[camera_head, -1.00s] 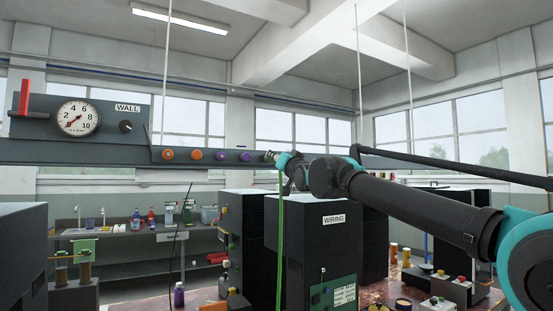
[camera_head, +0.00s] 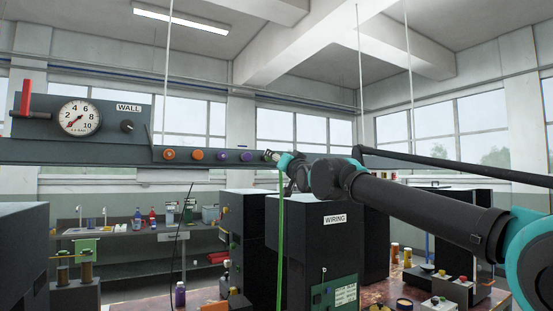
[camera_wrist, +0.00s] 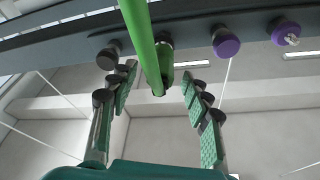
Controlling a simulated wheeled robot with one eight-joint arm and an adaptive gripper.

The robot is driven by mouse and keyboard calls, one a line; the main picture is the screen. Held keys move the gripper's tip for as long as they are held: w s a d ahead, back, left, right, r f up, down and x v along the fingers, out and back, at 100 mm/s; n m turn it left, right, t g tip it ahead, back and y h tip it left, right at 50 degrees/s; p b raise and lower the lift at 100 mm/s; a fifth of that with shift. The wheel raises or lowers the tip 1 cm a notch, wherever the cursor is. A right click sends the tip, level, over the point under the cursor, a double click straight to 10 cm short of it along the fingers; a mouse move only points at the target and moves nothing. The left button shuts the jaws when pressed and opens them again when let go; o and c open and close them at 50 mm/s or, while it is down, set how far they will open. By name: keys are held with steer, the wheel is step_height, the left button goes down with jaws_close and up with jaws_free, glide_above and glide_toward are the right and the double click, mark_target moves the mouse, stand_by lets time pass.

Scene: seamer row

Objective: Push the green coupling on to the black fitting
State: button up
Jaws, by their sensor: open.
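The green coupling (camera_wrist: 166,62) is between my gripper's fingers in the wrist view, with a green hose (camera_wrist: 138,22) running from it. Its far end meets the rail at a dark piece that the hose and coupling mostly hide; I cannot tell how fully it sits on that fitting. Another dark, round fitting (camera_wrist: 108,57) stands on the rail beside it. My gripper (camera_wrist: 159,76) is open, its fingers apart on both sides of the coupling. In the head view my gripper (camera_head: 278,157) is at the rail, and the hose (camera_head: 281,230) hangs straight down below it.
Two purple fittings (camera_wrist: 226,43) (camera_wrist: 285,32) are close by on the rail. Orange fittings (camera_head: 169,154) sit farther left on the rail (camera_head: 80,151). A pressure gauge (camera_head: 79,118) is on the WALL panel. The black WIRING cabinet (camera_head: 310,235) stands below my arm.

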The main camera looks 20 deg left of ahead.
steer(key=v, duration=1.1)
